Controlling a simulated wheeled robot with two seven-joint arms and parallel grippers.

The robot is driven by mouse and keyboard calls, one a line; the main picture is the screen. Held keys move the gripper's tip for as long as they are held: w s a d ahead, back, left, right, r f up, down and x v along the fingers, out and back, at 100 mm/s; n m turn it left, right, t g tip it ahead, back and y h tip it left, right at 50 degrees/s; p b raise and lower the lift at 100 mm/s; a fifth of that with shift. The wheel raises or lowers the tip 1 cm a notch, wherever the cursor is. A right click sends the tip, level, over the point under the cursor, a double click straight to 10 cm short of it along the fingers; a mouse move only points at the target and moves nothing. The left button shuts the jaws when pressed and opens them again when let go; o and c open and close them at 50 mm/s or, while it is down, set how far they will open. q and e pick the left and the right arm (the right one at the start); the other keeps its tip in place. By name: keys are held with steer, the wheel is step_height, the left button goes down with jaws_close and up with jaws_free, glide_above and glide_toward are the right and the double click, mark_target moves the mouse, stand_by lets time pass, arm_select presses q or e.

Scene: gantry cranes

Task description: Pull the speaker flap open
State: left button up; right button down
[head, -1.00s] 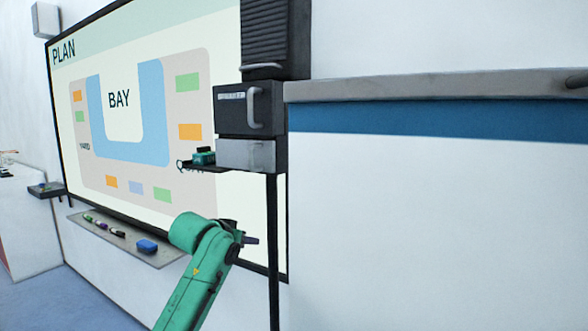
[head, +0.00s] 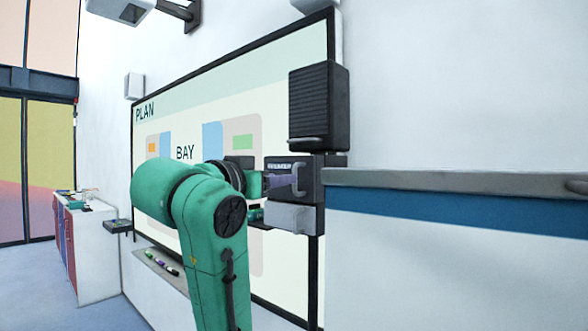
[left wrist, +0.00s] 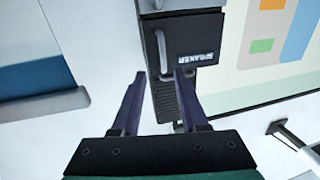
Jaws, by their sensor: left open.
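The speaker flap (head: 308,171) is a dark panel with a light label and a vertical bar handle (head: 299,178); it looks closed. In the left wrist view the flap (left wrist: 205,35) appears upside down with its SPEAKER label, and its handle (left wrist: 161,50) lies ahead, between the lines of my fingers. My left gripper (head: 284,183) is open, with purple fingers pointing at the handle. In the left wrist view the gripper (left wrist: 157,74) has nothing between its fingertips. I cannot tell whether a finger touches the flap. My right gripper is not in view.
A ridged black box (head: 319,108) is directly above the flap, and a grey box (head: 290,217) below. A grey ledge (head: 450,181) juts out at right. The whiteboard (head: 270,100) is behind my arm; a cabinet (head: 95,250) stands far left.

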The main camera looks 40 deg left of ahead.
arm_select(q)
steer(key=p+x, duration=0.2)
steer(key=x, duration=0.5)
steer(key=shift+a, duration=0.2)
steer(key=shift+s, duration=0.1)
jaws_close()
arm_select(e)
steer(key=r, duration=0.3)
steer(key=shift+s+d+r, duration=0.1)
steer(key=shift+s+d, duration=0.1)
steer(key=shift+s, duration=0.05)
arm_select(q)
steer(key=shift+f, duration=0.1)
